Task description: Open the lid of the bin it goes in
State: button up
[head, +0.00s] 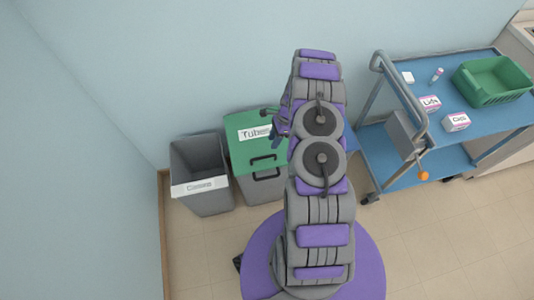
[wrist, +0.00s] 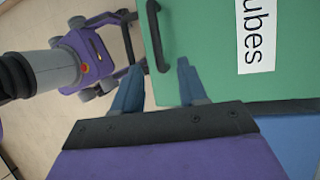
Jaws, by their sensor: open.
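A grey bin with a shut green lid (head: 245,155) labelled "Tubes" stands by the wall in the head view. Its lid (wrist: 200,40) fills the upper right of the wrist view. A dark bar handle (head: 264,160) is on the lid's front part; it also shows in the wrist view (wrist: 156,40). My gripper (head: 275,124) is above the lid, partly hidden by my arm. In the wrist view its two blue fingers (wrist: 158,85) are open and empty. The handle lies just beyond the fingertips, roughly in line with the gap, and appears apart from them.
An open grey bin (head: 206,198) with a white label stands left of the green-lidded one. A blue surface (head: 351,141) shows right of it, mostly behind my arm. A blue cart (head: 460,110) with a green basket (head: 500,82) and small boxes stands at the right.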

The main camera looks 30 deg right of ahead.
aim_at(263, 157)
jog(key=a+f, duration=0.1)
jog(key=f, duration=0.1)
jog(key=a+f+b, duration=0.1)
jog(key=a+f, duration=0.3)
jog(key=shift+s+a+f, duration=0.1)
jog(key=shift+s+a, duration=0.1)
jog(key=shift+s, duration=0.05)
jog(key=shift+f, duration=0.3)
jog(key=shift+d+f, duration=0.3)
jog(key=shift+d, duration=0.45)
jog(key=shift+a+r, duration=0.15)
jog(key=shift+a, duration=0.6)
jog(key=c, duration=0.5)
jog(key=shift+d, duration=0.1)
grip_shut()
jog(key=shift+d, duration=0.3)
